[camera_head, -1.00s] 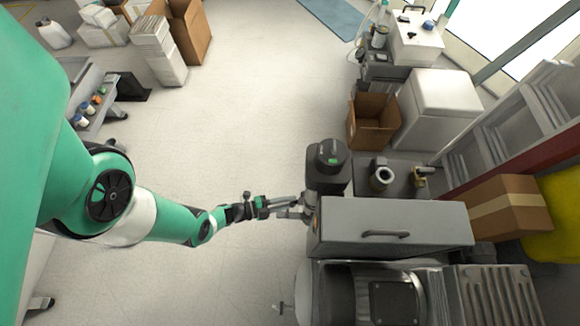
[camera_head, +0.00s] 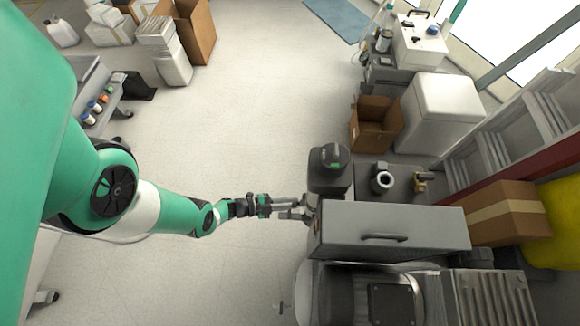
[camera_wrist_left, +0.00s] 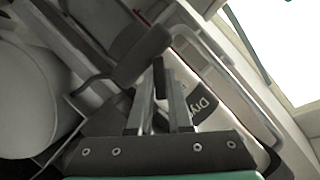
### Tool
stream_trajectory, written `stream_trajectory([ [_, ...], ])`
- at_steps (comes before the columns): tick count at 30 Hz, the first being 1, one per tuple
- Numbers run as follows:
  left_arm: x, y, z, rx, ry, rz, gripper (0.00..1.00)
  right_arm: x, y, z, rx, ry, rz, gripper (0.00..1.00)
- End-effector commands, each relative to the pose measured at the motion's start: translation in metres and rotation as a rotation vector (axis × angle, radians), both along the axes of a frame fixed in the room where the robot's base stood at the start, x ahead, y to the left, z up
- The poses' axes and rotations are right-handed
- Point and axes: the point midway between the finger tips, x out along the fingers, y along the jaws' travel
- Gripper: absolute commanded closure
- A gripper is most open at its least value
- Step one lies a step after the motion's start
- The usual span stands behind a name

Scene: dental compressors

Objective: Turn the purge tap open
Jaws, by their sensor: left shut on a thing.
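My left gripper (camera_head: 304,208) is at the left end of a long grey cabinet (camera_head: 345,220), just below a dark canister with a green mark on top (camera_head: 330,157). In the left wrist view its two fingers (camera_wrist_left: 160,103) are close together, shut on a narrow dark piece (camera_wrist_left: 158,78) that looks like the purge tap's lever. The tap's body is hidden or too small to make out, so its angle cannot be told. My right gripper is in neither view.
A compressor with a dark motor (camera_head: 390,298) stands below the cabinet, a small T-shaped fitting (camera_head: 282,307) at its left. An open cardboard box (camera_head: 375,124) and a white unit (camera_head: 445,112) stand beyond. The floor (camera_head: 235,110) left of them is clear.

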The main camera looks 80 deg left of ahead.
Motion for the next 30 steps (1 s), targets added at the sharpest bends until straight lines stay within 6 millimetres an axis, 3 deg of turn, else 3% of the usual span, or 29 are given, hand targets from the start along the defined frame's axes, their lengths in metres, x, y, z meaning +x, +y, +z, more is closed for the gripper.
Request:
stream_trajectory([
  [7,0.0007,0.0022,0.0028,-0.217,0.064,0.0,1.0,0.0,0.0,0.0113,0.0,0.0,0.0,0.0],
  [18,0.001,0.0034,0.0011,-0.519,0.151,0.0,1.0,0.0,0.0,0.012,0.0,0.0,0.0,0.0],
  [30,0.001,0.0037,0.001,-0.678,0.198,0.0,1.0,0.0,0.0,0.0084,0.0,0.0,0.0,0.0],
])
